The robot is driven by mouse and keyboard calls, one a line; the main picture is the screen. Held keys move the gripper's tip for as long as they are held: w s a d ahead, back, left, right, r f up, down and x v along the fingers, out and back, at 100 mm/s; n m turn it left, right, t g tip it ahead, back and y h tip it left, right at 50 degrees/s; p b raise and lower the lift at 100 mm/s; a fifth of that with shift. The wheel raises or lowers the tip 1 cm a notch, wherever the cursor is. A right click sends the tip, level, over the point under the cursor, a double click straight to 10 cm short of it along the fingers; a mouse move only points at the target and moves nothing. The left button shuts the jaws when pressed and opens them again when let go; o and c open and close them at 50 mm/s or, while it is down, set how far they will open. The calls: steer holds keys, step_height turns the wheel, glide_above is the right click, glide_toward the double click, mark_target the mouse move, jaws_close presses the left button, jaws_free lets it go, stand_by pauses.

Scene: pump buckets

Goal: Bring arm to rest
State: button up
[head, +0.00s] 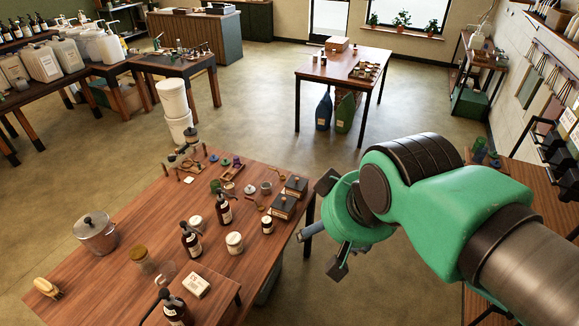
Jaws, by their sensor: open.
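My arm is green with dark joint bands and reaches in from the right side of the head view. My gripper (328,226) is at its end, just off the right edge of the near wooden table (135,215). Part of the gripper is hidden behind the green wrist.
The near table holds brown pump bottles (191,240), a lidded metal pot (96,232), jars and dark boxes (284,206). White buckets (174,98) stand behind it. A second table (335,70) stands farther back. Open floor (255,110) lies between the tables.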

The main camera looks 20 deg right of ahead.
step_height(320, 180, down, 15)
steer(key=b, duration=1.5)
steer(key=shift+f, duration=0.15)
